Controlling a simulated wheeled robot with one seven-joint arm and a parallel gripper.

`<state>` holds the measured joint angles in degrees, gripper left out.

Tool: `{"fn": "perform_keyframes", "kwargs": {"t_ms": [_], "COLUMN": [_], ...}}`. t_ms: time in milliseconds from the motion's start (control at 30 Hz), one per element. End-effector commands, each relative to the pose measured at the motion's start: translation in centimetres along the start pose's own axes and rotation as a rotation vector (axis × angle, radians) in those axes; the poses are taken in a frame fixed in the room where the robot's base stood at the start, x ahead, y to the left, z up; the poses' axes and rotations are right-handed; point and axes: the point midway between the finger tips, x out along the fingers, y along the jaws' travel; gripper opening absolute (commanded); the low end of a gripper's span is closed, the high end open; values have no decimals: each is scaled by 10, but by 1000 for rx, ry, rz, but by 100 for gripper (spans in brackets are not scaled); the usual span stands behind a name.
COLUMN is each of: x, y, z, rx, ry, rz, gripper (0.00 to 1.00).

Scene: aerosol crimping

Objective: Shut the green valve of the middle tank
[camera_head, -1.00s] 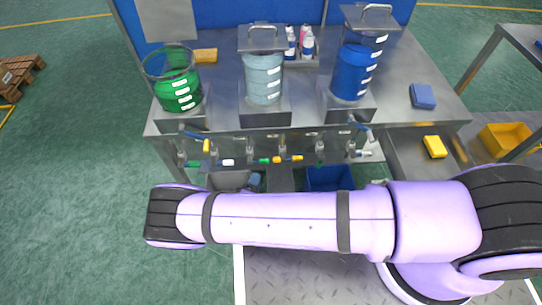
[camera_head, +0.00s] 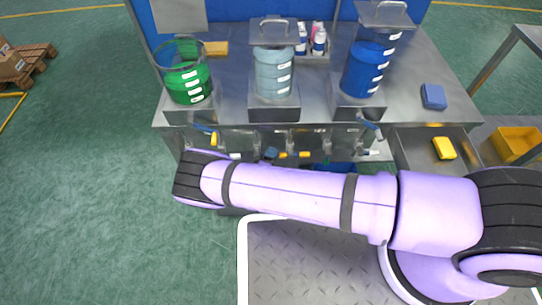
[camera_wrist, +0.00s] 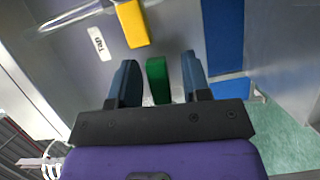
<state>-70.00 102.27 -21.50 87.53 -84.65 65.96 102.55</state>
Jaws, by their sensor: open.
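The middle tank (camera_head: 273,76) holds pale grey-blue liquid and stands on a metal block on the bench. The green valve handle (camera_wrist: 158,82) shows in the wrist view, between the two dark blue fingers of my gripper (camera_wrist: 159,78). The gripper is open, with a visible gap on each side of the handle. The handle's lower end is hidden behind the gripper's black crossbar.
A yellow handle (camera_wrist: 132,24) and a white "TAP" label (camera_wrist: 99,43) are close to the gripper. The green tank (camera_head: 187,80) stands left and the blue tank (camera_head: 366,68) right. An open drawer (camera_head: 418,150) with a yellow block (camera_head: 444,148) juts out at the right.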

Motion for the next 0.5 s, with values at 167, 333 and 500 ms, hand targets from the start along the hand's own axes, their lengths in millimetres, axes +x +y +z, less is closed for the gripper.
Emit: {"fn": "perform_keyframes", "kwargs": {"t_ms": [167,333,500], "x": [0,0,-1], "y": [0,0,2], "z": [0,0,0], "rx": [0,0,-31], "ry": [0,0,1], "rz": [0,0,13], "gripper": [11,0,0]}}
